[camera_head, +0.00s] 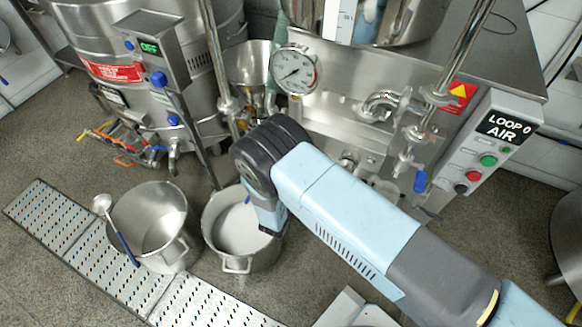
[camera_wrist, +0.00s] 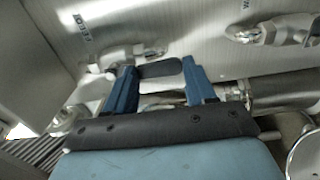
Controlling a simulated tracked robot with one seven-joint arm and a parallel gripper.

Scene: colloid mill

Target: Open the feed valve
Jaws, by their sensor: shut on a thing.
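In the wrist view, the feed valve (camera_wrist: 118,60) is a metal fitting on a steel panel, below a small label (camera_wrist: 82,27) that seems to read FEED. Its dark flat handle (camera_wrist: 160,68) reaches to the right, between the two blue fingers of my gripper (camera_wrist: 160,78). My gripper is shut on this handle. The exact contact at the fingertips is hard to see in the dim picture. In the head view my own arm covers the valve, and the fingers cannot be made out clearly.
A second valve (camera_wrist: 270,32) is on the same panel at the upper right. Two steel pots (camera_head: 155,225) (camera_head: 240,262) stand by a floor grate (camera_head: 60,222). A pressure gauge (camera_head: 294,70) and a LOOP 0 AIR button box (camera_head: 490,150) are behind and right of my arm.

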